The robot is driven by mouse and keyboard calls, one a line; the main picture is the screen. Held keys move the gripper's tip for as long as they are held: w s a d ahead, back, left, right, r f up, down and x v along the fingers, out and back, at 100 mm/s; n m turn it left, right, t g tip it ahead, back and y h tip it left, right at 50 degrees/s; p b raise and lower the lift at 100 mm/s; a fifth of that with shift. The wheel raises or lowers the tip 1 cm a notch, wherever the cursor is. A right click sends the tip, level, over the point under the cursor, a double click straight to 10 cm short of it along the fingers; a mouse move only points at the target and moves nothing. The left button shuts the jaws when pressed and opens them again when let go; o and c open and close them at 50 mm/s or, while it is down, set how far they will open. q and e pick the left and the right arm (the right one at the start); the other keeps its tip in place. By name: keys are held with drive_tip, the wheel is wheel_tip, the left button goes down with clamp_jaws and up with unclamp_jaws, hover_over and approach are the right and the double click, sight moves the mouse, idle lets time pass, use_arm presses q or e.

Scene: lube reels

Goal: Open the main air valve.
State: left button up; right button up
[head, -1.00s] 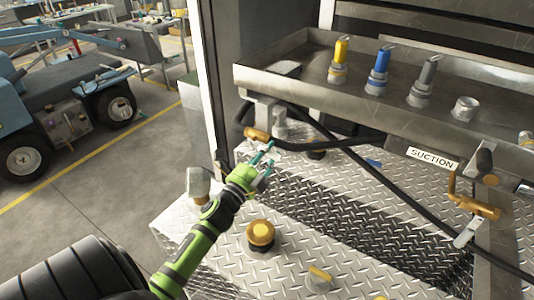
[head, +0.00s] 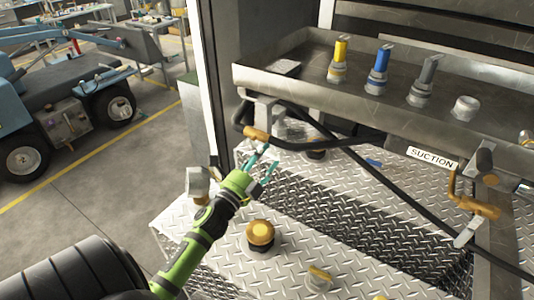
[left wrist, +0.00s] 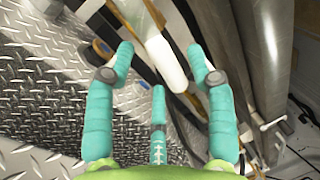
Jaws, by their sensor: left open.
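My left gripper (head: 265,168) is open, its teal fingers reaching up beside the brass valve body (head: 257,134) under the left end of the metal tray. In the left wrist view, a white cylindrical handle (left wrist: 166,62) lies between the spread fingertips of the left gripper (left wrist: 160,72). The fingers do not look closed on it, and I cannot tell whether any touches it. No label shows which valve is the main air valve. My right gripper is not in view.
The metal tray (head: 300,91) with several capped nozzles overhangs the valve. Black hoses (head: 385,185) cross the diamond plate. A brass valve with a pale lever (head: 467,232) hangs near the SUCTION label (head: 432,158). A yellow-topped knob (head: 260,233) stands right of my forearm.

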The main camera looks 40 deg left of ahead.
use_arm(q)
drive_tip(key=a+v, duration=0.1)
drive_tip(key=v, duration=0.8)
drive_tip(key=shift+s+d, duration=0.45)
drive_tip(key=shift+d, duration=0.1)
